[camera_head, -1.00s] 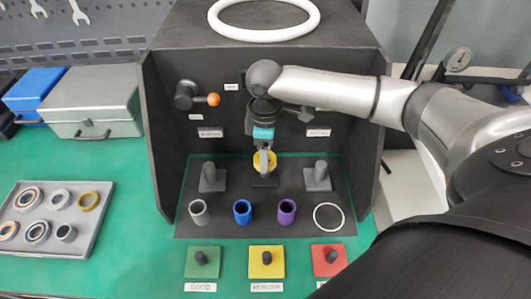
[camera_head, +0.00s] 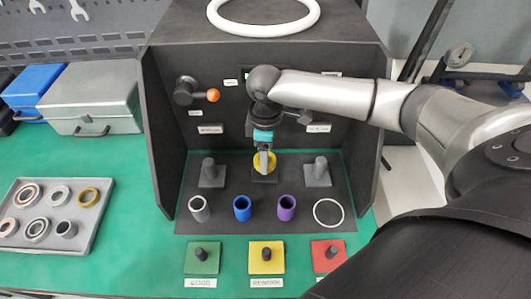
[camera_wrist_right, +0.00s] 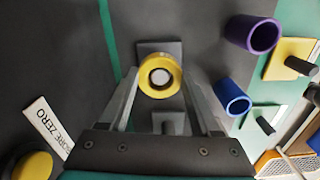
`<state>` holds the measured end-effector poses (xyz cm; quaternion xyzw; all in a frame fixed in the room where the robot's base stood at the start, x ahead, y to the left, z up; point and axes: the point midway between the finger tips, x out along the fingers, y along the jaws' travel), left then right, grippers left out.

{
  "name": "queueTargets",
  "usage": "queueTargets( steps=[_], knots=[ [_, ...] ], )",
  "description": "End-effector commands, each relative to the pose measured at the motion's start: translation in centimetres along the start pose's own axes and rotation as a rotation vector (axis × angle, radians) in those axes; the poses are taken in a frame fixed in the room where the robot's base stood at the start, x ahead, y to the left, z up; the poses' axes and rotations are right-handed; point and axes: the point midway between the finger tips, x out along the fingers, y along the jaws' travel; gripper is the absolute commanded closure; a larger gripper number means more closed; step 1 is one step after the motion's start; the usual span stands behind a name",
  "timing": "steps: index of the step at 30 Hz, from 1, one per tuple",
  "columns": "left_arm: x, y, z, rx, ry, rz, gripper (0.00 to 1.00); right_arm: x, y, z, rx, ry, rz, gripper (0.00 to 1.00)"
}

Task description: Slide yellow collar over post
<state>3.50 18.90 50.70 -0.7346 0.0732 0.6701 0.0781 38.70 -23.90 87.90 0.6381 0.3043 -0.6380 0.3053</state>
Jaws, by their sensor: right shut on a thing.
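My right gripper (camera_head: 264,168) is shut on the yellow collar (camera_head: 264,161), holding it at the middle base plate (camera_head: 265,179) inside the dark booth. In the right wrist view the yellow collar (camera_wrist_right: 159,76) sits between the two fingertips (camera_wrist_right: 160,82), its bore facing the camera. A pale round end shows inside the bore, in line with the middle plate (camera_wrist_right: 158,46). The post on that plate is otherwise hidden by the collar and fingers, so I cannot tell how far the collar is around it. My left gripper is not in view.
Grey posts stand left (camera_head: 209,172) and right (camera_head: 317,172) of the collar. In front are grey (camera_head: 199,209), blue (camera_head: 242,208) and purple (camera_head: 287,208) sleeves and a white ring (camera_head: 328,212). Booth walls enclose both sides. A tray of rings (camera_head: 88,228) lies left.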

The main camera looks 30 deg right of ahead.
Motion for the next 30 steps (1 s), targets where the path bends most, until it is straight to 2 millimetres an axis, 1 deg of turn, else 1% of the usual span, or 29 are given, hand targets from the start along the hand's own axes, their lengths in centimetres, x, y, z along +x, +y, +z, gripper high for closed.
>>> queueTargets(
  steps=[5, 16, 30],
  knots=[
    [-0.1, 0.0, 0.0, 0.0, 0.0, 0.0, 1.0, 0.0, 0.0, 0.0, 0.0, 0.001, 0.001, 1.0],
    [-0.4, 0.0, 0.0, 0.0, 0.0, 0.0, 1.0, 1.1, 0.0, 0.0, 0.0, 0.001, 0.0, 1.0],
    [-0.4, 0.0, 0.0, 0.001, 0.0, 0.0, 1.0, 1.2, 0.0, 0.0, 0.0, 0.001, 0.0, 1.0]
  ],
)
